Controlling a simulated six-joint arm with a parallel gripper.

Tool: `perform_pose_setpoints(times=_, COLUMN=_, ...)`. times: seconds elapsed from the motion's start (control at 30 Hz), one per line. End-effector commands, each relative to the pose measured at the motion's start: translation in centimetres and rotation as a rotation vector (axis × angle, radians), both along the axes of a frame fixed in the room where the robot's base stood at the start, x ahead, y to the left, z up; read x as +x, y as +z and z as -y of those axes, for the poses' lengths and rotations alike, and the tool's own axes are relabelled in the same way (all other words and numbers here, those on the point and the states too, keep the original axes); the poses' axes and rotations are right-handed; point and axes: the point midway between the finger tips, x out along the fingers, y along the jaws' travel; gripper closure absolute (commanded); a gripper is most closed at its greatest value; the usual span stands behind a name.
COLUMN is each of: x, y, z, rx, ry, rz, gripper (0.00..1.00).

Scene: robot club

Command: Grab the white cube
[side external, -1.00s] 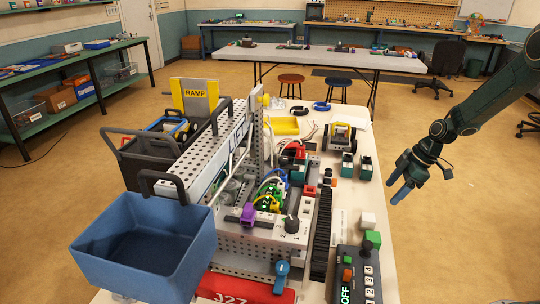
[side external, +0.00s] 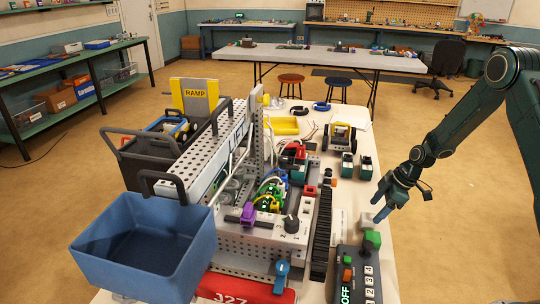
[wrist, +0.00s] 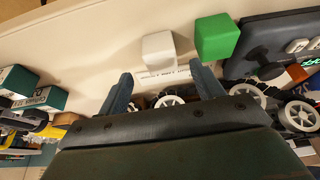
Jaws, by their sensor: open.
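The white cube (wrist: 158,47) sits on the pale table top, beyond my fingertips and roughly centred between them in the wrist view. In the side view the white cube (side external: 366,219) is partly covered by my finger. My gripper (side external: 380,208) points down at the cube from the right side. In the wrist view my gripper (wrist: 162,85) shows two blue fingers spread apart, with nothing held between them. Whether a finger touches the cube is not clear.
A green cube (wrist: 216,37) stands close to the right of the white cube in the wrist view. A dark control box (side external: 358,274) lies in front. A black track (side external: 322,232) and the perforated metal machine (side external: 245,240) are to the left, and a blue bin (side external: 145,245) further left.

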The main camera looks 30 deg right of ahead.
Motion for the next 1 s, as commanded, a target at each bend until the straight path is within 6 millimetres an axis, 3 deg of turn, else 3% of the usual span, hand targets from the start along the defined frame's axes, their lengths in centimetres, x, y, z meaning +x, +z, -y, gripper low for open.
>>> perform_pose_setpoints(times=0.37, x=0.2, y=-0.7, z=-0.2, rx=0.001, ry=0.0, rz=-0.001, gripper=0.34)
perform_pose_setpoints(times=0.8, x=1.2, y=-4.5, z=-1.6, rx=0.001, ry=0.002, rz=-0.002, gripper=0.34)
perform_pose_setpoints(times=1.0, x=1.3, y=-5.0, z=-1.7, rx=0.0, ry=0.0, rz=-0.001, gripper=0.34)
